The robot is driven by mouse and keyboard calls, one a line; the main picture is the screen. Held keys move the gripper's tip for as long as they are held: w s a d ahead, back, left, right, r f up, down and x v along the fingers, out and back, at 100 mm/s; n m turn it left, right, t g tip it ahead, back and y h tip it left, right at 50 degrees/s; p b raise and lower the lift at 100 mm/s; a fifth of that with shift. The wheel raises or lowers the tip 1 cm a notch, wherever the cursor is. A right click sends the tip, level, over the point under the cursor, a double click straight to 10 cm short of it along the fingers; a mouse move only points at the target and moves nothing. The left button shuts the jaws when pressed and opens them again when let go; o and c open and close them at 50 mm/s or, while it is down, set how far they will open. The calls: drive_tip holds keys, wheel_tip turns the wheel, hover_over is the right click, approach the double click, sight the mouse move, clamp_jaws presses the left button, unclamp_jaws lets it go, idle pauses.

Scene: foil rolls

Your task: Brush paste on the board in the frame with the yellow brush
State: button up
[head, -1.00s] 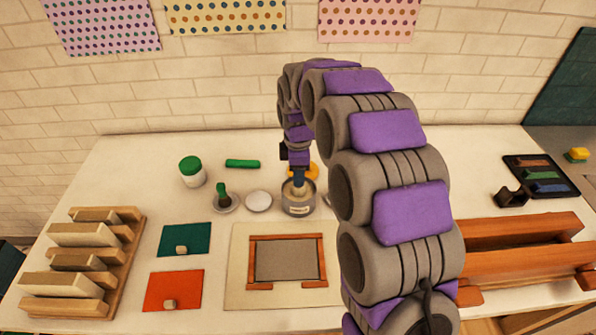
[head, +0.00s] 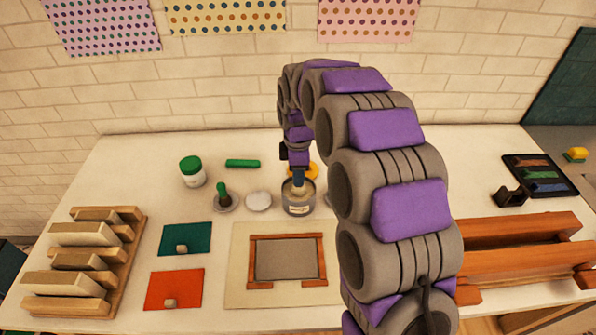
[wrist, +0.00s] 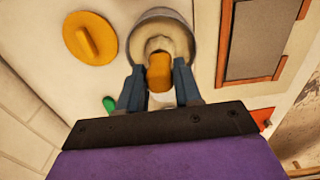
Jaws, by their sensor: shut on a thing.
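My gripper (wrist: 158,88) is shut on the yellow brush (wrist: 160,72), whose yellow handle shows between the fingers in the wrist view. The brush points down into the round metal paste pot (wrist: 190,20), with its pale bristle end inside the pot over cream-coloured paste. In the head view my gripper (head: 298,177) is over the pot (head: 299,208), and the brush is mostly hidden. The grey board (head: 287,259) lies flat inside the brown wooden frame (head: 323,262) in front of the pot. It also shows at upper right in the wrist view (wrist: 257,38).
A yellow-orange lid (wrist: 90,38) lies beside the pot. A pale disc (head: 259,201), a green-handled tool on a dish (head: 223,203) and a green-capped jar (head: 192,172) stand left of it. A wooden rack (head: 125,265) is far left. A wooden trough (head: 520,250) is at right.

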idle(0.4)
drive_tip(key=shift+r+p, duration=2.05)
drive_tip(key=shift+r, duration=1.45)
